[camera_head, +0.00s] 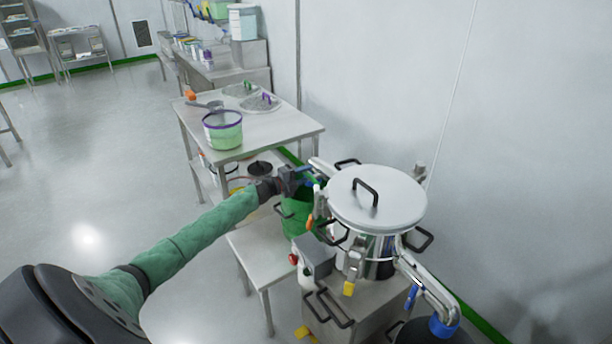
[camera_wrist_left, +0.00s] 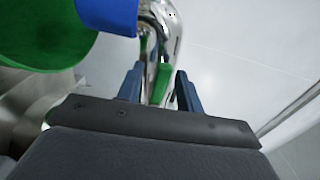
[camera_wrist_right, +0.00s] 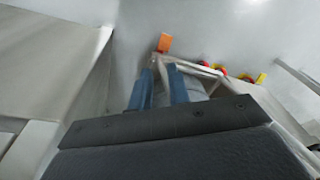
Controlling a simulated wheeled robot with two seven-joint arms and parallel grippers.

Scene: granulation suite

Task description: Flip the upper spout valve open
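The steel vessel (camera_head: 375,225) stands at the right with a round lid (camera_head: 378,198). Its upper spout (camera_head: 322,167) points left, over a green bucket (camera_head: 297,215). My left gripper (camera_head: 304,176) is at this spout. In the left wrist view the fingers (camera_wrist_left: 158,88) are apart, with the shiny spout pipe (camera_wrist_left: 163,45) and a green piece (camera_wrist_left: 162,82) showing between them. I cannot tell whether they touch, or whether the green piece is the valve's lever. A blue sleeve (camera_wrist_left: 108,14) is beside the pipe. My right gripper (camera_wrist_right: 163,90) shows a narrow gap, empty.
A low table (camera_head: 262,250) holds the green bucket. Behind it a steel table (camera_head: 265,130) carries a green tub with a purple rim (camera_head: 223,130). A lower pipe (camera_head: 430,285) with a blue end is at the vessel's right. The wall is close behind. Open floor is at left.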

